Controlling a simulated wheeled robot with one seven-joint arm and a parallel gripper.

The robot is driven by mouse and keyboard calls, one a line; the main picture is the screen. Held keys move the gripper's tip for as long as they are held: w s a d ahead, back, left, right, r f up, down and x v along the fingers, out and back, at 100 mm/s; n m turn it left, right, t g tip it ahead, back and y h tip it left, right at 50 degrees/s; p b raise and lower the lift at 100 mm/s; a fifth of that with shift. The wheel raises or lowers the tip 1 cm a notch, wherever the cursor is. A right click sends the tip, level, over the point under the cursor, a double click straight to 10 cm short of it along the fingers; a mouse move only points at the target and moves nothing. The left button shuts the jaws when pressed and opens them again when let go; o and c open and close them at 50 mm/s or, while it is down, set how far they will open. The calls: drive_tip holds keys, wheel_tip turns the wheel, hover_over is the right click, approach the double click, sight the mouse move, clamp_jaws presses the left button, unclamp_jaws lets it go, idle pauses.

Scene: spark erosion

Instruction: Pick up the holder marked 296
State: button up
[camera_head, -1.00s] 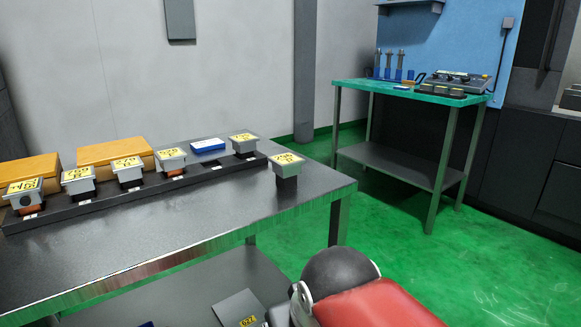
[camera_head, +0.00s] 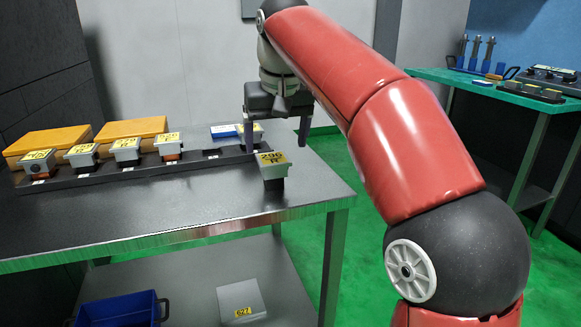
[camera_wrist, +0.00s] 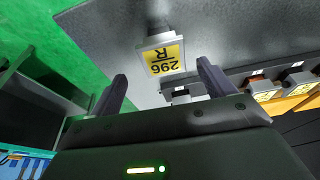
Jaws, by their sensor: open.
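The holder marked 296 R (camera_head: 272,170) is a grey block with a yellow label on top and a dark base. It stands on the bench top near the right end, in front of the black rack. In the wrist view the holder (camera_wrist: 161,57) shows its label upside down, ahead of and between the two fingers. My gripper (camera_head: 276,140) points down over the right end of the bench, behind the holder in the head view. In the wrist view my gripper (camera_wrist: 162,85) is open with nothing between its fingers.
A black rack (camera_head: 110,172) holds several similar labelled holders, with a blue item (camera_head: 222,131) near its right end. Orange boxes (camera_head: 130,128) stand behind it. A blue bin (camera_head: 118,309) and a box marked 627 (camera_head: 241,300) are on the lower shelf. A green-topped table (camera_head: 500,92) is at right.

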sight(273, 158)
drive_tip(key=b+x, duration=0.1)
drive_tip(key=x, duration=0.2)
drive_tip(key=b+x, duration=0.1)
drive_tip(key=x, duration=0.3)
drive_tip(key=shift+a+f, duration=0.25)
drive_tip(key=shift+r, duration=0.1)
drive_tip(key=c, duration=1.3)
drive_tip(key=shift+r, duration=0.1)
